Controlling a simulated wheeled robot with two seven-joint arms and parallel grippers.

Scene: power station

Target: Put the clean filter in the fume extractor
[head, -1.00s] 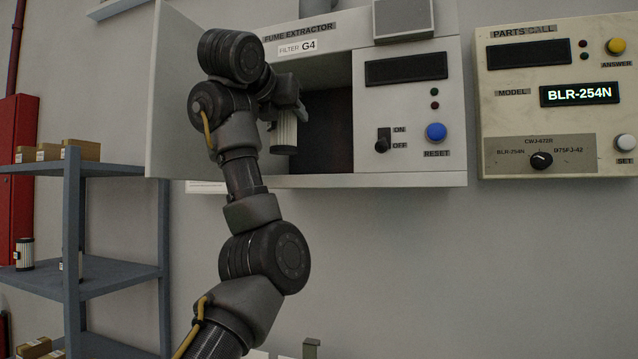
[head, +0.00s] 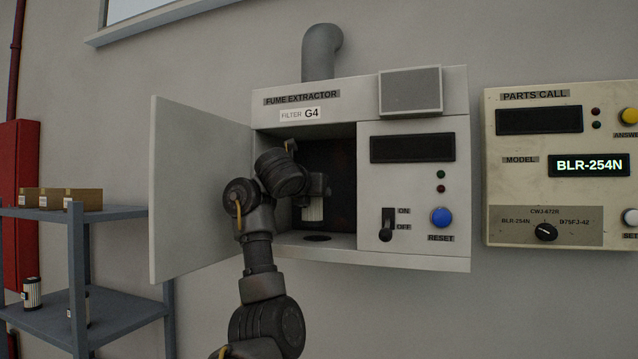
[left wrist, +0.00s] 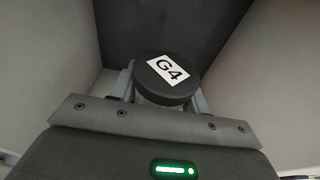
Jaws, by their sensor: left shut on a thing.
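The fume extractor (head: 413,264) hangs on the wall with its door (head: 198,190) swung open to the left. Its label reads FILTER G4. My left gripper (head: 313,196) is inside the open compartment, shut on a pale filter (head: 313,211). The filter is upright, above and slightly right of a dark round opening (head: 317,238) in the compartment floor. In the left wrist view the filter's black cap (left wrist: 168,78) shows a G4 label between the fingers (left wrist: 162,88). My left arm hides part of the compartment. My right gripper is not in view.
A switch (head: 387,225) and a blue reset button (head: 441,217) are on the extractor's front. The parts call panel (head: 560,165) hangs to the right. A grey shelf (head: 110,318) at left holds boxes and canisters (head: 32,293).

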